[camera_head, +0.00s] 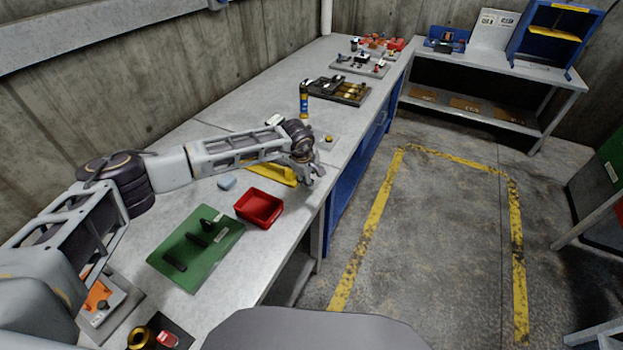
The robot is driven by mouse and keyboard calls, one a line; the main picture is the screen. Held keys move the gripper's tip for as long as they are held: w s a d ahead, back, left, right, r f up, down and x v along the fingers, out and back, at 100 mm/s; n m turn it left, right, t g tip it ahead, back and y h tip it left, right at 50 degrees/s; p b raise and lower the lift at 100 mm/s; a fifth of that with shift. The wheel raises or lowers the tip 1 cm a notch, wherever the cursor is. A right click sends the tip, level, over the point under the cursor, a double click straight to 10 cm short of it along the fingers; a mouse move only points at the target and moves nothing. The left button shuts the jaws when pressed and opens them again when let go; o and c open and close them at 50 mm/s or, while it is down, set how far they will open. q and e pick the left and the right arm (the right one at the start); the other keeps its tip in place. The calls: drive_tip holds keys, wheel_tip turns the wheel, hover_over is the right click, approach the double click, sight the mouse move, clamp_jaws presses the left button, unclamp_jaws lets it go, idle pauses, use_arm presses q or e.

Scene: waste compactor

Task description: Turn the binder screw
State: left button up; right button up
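My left arm reaches in from the left over the grey workbench (225,255). My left gripper (312,178) points down close to the bench's front edge, just right of a yellow part (272,174). The gripper is small and seen from behind the wrist, so its finger gap is unclear. A small yellow knob (328,138) sits on a light plate beyond the wrist. I cannot tell which of these, if any, is the binder screw. My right gripper is not in view.
A red bin (259,207) and a green board with black tools (197,249) lie nearer on the bench. A blue-and-orange upright cylinder (304,99) and a dark tray (338,90) stand farther back. The floor (440,220) inside the yellow lines is clear.

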use_arm(q)
drive_tip(key=shift+w+d+f, duration=0.1)
drive_tip(key=shift+w+f, duration=0.1)
drive_tip(key=shift+f, duration=0.5)
clamp_jaws()
